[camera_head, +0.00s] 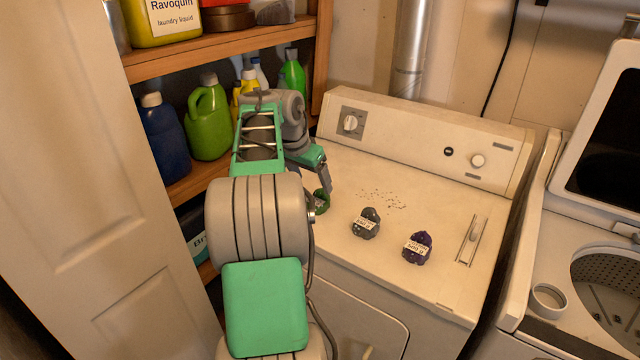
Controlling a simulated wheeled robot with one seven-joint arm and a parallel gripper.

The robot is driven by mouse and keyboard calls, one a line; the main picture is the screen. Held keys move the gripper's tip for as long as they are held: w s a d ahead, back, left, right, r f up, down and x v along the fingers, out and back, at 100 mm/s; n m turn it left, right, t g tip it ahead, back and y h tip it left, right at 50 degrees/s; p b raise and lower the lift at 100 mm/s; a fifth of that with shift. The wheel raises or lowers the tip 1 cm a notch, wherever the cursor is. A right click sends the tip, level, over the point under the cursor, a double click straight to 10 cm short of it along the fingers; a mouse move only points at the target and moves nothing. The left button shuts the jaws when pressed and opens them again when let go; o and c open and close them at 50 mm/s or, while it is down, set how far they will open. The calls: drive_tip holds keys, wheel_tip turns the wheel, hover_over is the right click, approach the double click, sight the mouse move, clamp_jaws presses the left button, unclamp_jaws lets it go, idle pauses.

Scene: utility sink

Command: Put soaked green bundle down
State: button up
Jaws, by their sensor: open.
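The green bundle (322,201) is a small dark-green lump near the left front part of the white dryer's top (400,285). My arm hides its left side. My gripper (326,184) points down right above the bundle, with its jaws open. I cannot tell whether a finger still touches the bundle. A grey-green bundle with a white label (366,224) and a purple bundle with a white label (417,248) sit to the right on the dryer top.
Small crumbs (383,198) lie behind the labelled bundles. A control panel (425,140) rises at the dryer's back. Wooden shelves (215,52) with bottles stand close on the left, and an open washer (590,290) is on the right. The dryer top's middle is mostly free.

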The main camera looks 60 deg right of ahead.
sight(319, 193)
drive_tip(key=x, duration=0.8)
drive_tip(key=shift+s+d+r, duration=0.1)
drive_tip(key=shift+s+d, duration=0.05)
drive_tip(key=shift+s, duration=0.1)
drive_tip(key=shift+r, duration=0.1)
clamp_jaws()
idle(0.4)
